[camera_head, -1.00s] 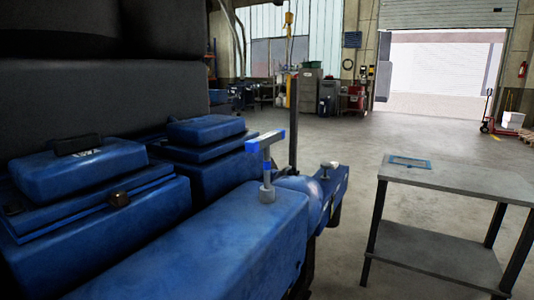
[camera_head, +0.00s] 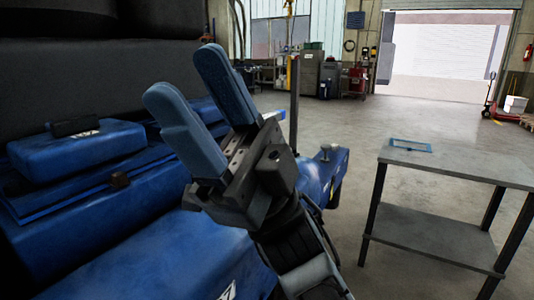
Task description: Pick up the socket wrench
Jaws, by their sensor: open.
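The socket wrench is T-shaped with a blue-and-grey crossbar and stands upright on the blue engine. I cannot tell how far apart the gripper and wrench are in depth.
A grey two-shelf table (camera_head: 465,164) stands at right with a flat blue frame (camera_head: 410,145) on top. A thin dark post (camera_head: 294,105) rises behind the gripper. Blue engine covers (camera_head: 75,155) fill the left. The floor between engine and table is clear.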

